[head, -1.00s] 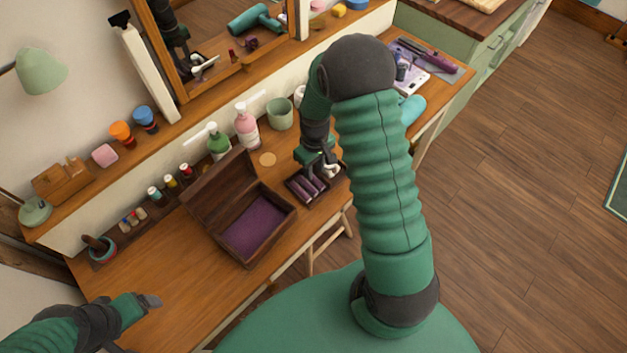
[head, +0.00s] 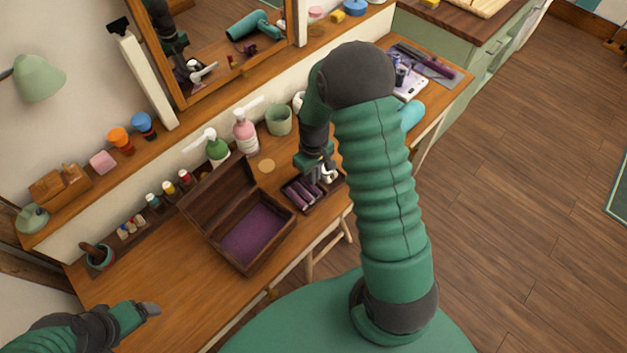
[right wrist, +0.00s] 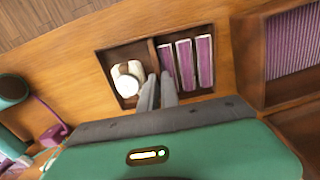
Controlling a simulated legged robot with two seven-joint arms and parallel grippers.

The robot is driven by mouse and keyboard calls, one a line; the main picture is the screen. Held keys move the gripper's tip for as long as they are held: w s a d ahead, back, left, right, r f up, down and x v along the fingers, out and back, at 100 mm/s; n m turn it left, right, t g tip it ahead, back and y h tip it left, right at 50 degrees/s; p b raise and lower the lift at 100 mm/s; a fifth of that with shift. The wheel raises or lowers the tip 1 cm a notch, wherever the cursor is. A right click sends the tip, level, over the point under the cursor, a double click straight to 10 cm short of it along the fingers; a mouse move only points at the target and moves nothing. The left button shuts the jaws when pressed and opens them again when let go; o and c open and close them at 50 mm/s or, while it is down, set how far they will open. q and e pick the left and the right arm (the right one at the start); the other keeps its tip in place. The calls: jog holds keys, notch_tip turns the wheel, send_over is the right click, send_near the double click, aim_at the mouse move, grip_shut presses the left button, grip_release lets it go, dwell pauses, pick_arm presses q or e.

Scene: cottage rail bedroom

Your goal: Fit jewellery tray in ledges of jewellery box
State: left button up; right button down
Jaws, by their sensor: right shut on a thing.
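The jewellery tray (head: 318,209) is a small dark wooden tray on the table, just right of the jewellery box (head: 268,263). My right gripper (head: 318,174) is over the tray, and in the right wrist view its fingers (right wrist: 158,92) are shut on the tray's divider (right wrist: 154,57). The tray holds purple rolls on one side and white round items on the other. The box stands open, its lid tilted back, with a purple-lined, empty-looking inside. Its edge shows in the right wrist view (right wrist: 246,62). My left gripper (head: 148,309) is at lower left, away from both; its opening is unclear.
A pink bottle (head: 245,132), a green bottle (head: 216,150) and a green cup (head: 279,120) stand behind the box and tray. Small bottles and a mortar (head: 98,256) are along the back left. The table's front left is clear.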

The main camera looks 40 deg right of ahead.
notch_tip(320, 180, up, 10)
jog(key=a+p, duration=0.1)
jog(key=s+a+r+n+p, duration=0.1)
jog(key=a+p, duration=0.7)
jog(key=a, duration=1.4)
jog(key=shift+r+n, duration=0.3)
jog(key=shift+n, duration=0.1)
jog(key=shift+d, duration=0.15)
notch_tip(320, 180, down, 4)
jog(key=shift+f+b, duration=0.15)
jog(key=shift+b, duration=0.9)
